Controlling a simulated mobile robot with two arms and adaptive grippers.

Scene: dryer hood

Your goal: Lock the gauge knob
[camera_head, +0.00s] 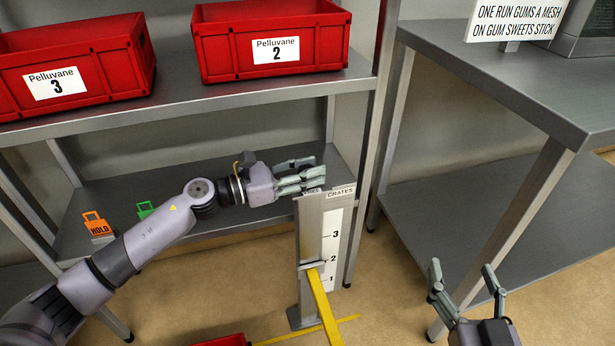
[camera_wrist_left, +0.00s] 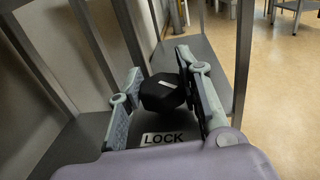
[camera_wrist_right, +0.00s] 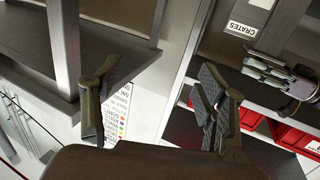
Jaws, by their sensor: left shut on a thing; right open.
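The gauge is a grey post (camera_head: 308,225) with a white scale (camera_head: 331,240) marked 1, 2 and 3, and a yellow bar (camera_head: 322,304) meets it between 1 and 2. My left gripper (camera_head: 308,174) is at the top of the post. In the left wrist view the black knob (camera_wrist_left: 163,93), with a pale mark on top, sits between the fingers, which are shut on it. A LOCK label (camera_wrist_left: 167,138) shows below it. The fingers largely hide the knob in the head view. My right gripper (camera_head: 462,268) is open, empty and away from the gauge.
Red crates marked 3 (camera_head: 100,75) and 2 (camera_head: 270,48) stand on the upper shelf. An orange HOLD tag (camera_head: 97,225) and a green tag (camera_head: 145,209) are on the lower shelf. A grey table (camera_head: 500,75) stands at the right, near my right gripper.

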